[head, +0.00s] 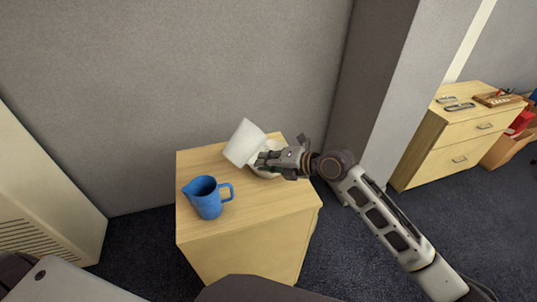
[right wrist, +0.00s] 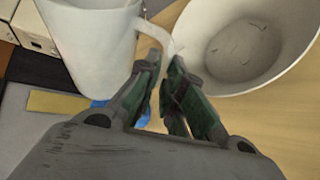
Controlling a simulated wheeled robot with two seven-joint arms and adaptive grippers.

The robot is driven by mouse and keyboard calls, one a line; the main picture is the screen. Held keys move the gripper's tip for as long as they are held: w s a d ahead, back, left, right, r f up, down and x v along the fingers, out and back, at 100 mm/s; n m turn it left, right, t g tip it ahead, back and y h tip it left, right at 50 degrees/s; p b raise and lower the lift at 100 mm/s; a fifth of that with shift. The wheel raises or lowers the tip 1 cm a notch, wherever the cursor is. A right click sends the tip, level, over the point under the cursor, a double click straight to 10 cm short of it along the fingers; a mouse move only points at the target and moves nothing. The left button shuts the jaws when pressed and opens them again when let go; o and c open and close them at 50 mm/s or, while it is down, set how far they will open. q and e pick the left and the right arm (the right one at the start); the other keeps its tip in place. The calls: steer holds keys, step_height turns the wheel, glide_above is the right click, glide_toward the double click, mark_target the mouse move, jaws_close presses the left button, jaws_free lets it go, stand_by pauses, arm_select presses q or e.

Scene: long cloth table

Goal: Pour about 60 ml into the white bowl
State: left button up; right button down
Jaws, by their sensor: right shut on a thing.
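A white jug (head: 243,143) is held in the air over the cabinet top, tilted, at the upper left of my right gripper (head: 266,160). In the right wrist view, the gripper's fingers (right wrist: 164,68) are shut on the handle of the white jug (right wrist: 95,45). The white bowl (right wrist: 250,42) stands beside the jug in that view, with faint marks on its inner bottom. In the head view the bowl (head: 263,175) is mostly hidden behind the gripper and jug. No stream of liquid shows, and the jug's contents are hidden. My left gripper is not in view.
A blue jug (head: 207,198) stands upright at the front left of the small wooden cabinet (head: 265,207). A grey wall panel (head: 180,80) rises behind. Another wooden cabinet (head: 455,140) with small items stands at the far right. The cabinet's front right top is clear.

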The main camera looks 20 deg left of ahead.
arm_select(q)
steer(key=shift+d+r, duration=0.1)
arm_select(e)
steer(key=shift+w, duration=0.15)
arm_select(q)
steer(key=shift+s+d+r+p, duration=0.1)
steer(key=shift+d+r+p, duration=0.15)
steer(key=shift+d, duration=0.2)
arm_select(e)
steer(key=shift+f, duration=0.15)
stand_by(0.3)
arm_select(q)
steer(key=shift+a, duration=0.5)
arm_select(e)
steer(key=shift+a+f+m+g+y, duration=0.1)
steer(key=shift+m+g+y, duration=0.2)
